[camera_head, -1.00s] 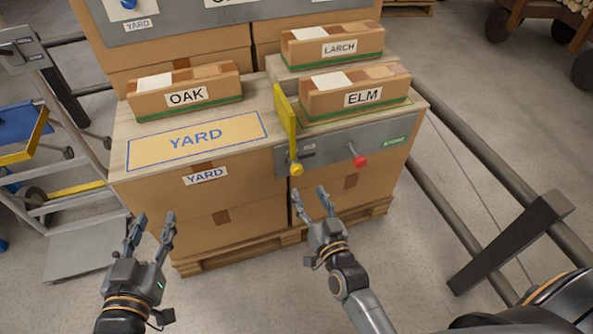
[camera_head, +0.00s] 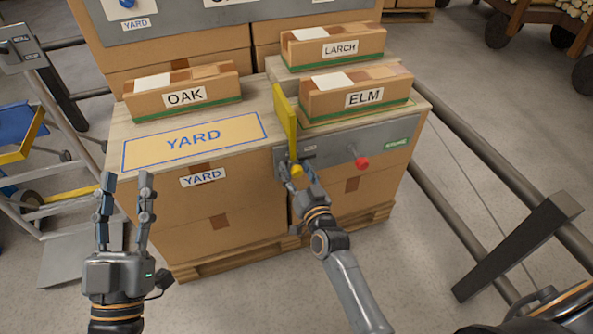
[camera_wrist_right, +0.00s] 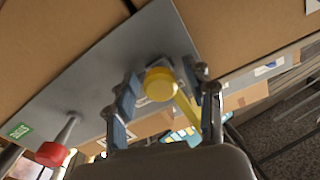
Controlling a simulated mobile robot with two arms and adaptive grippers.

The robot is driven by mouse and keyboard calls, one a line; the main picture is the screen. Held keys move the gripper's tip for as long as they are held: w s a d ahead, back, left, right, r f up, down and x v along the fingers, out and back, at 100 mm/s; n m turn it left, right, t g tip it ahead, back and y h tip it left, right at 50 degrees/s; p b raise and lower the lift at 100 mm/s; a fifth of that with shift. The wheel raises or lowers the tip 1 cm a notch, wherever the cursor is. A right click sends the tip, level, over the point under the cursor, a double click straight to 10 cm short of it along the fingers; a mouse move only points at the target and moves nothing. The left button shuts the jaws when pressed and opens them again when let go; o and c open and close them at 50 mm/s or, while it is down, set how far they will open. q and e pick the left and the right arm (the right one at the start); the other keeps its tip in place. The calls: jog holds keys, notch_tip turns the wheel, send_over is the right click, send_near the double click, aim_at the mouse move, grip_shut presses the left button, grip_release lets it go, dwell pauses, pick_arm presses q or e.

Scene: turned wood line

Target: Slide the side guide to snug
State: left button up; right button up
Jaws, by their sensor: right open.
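The side guide (camera_head: 286,122) is an upright yellow plate on the grey panel (camera_head: 335,142), standing just left of the box labelled ELM (camera_head: 355,97). A yellow knob (camera_head: 297,170) sits at its lower front end. My right gripper (camera_head: 297,172) is at this knob. In the right wrist view the yellow knob (camera_wrist_right: 161,84) lies between the two open fingers of the right gripper (camera_wrist_right: 165,100), with space visible beside it. My left gripper (camera_head: 124,185) is open and empty, in front of the cartons on the left.
A red knob (camera_head: 362,163) on a stem sticks out of the panel to the right of the guide; it shows in the wrist view (camera_wrist_right: 52,153). Boxes labelled OAK (camera_head: 185,96) and LARCH (camera_head: 340,48) stand on the top. The marked YARD area (camera_head: 195,142) is bare.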

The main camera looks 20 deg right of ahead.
aim_at(312, 156)
grip_shut()
jog(key=shift+d+r, duration=0.1)
jog(key=shift+d, duration=0.15)
jog(key=d+p, duration=0.1)
jog(key=d, duration=0.3)
jog(key=shift+p, duration=0.3)
pick_arm(q)
notch_tip(312, 156, down, 7)
jog(key=w+g+y, duration=0.1)
jog(key=g, duration=0.3)
jog(key=shift+w+a+g+y, duration=0.3)
jog(key=shift+w+a, duration=0.05)
jog(key=shift+w, duration=0.05)
pick_arm(e)
jog(key=shift+w+d, duration=0.1)
jog(key=shift+d, duration=0.35)
jog(key=shift+c, duration=1.2)
grip_release()
jog(key=shift+o, duration=1.2)
jog(key=shift+d, duration=0.15)
pick_arm(q)
jog(key=shift+d, duration=0.15)
